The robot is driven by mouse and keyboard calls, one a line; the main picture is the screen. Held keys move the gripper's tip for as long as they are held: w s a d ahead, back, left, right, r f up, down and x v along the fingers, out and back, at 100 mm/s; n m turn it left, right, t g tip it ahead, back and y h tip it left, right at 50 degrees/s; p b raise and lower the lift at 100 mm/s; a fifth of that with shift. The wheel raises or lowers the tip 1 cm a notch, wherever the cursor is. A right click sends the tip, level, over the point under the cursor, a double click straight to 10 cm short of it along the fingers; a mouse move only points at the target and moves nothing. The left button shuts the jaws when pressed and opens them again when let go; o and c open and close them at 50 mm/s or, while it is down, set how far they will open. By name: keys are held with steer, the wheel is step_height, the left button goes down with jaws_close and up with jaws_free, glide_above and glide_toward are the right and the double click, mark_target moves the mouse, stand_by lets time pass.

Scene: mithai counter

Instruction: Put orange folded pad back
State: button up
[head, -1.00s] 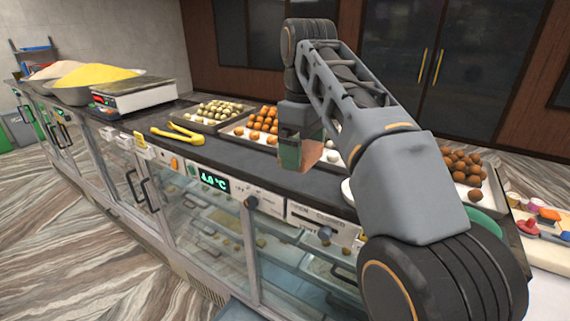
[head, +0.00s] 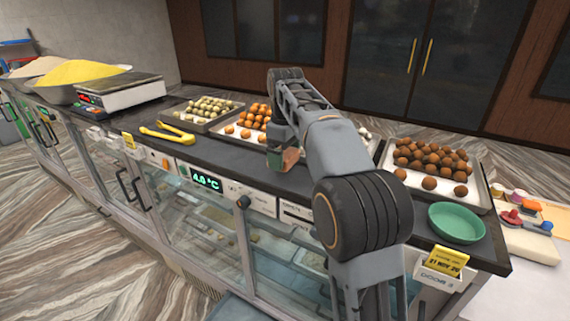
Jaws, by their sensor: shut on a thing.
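My gripper (head: 281,159) is over the dark counter top, in front of the tray of orange balls. It is shut on a small orange-brown piece, which looks like the orange folded pad (head: 291,157). The pad shows at the right side of the jaws, and the rest of it is hidden by the gripper. I cannot tell whether the pad touches the counter.
Yellow tongs (head: 167,133) lie left of the gripper. Trays of pale balls (head: 213,108), orange balls (head: 254,117) and brown balls (head: 432,160) line the back. A green plate (head: 456,223) is at the right, beside a board (head: 528,243) with small coloured items. The scale (head: 121,92) is far left.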

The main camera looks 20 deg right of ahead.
steer(key=f, duration=0.3)
steer(key=shift+w+d, duration=0.1)
steer(key=shift+w, duration=0.3)
steer(key=shift+f, duration=0.45)
steer(key=shift+f, duration=0.15)
steer(key=o, duration=0.6)
